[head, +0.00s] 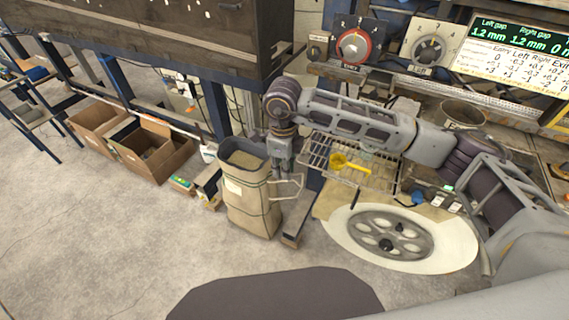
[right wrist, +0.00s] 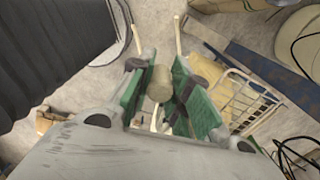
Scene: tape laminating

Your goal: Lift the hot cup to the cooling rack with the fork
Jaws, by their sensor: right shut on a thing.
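Two thin pale prongs show beyond the pads. In the head view the fork (head: 288,198) shows as a thin grey frame below the gripper, beside the sack. The wire cooling rack (head: 322,151) lies to its right, partly behind my arm. I cannot identify the hot cup for sure; a metal pot (head: 463,113) stands behind my arm. My left gripper is out of view.
The tall brown sack (head: 250,200) stands close to the fork. A spoked wheel (head: 391,232) lies on a pale disc at the right. Cardboard boxes (head: 150,150) stand at the left. The floor in front is clear.

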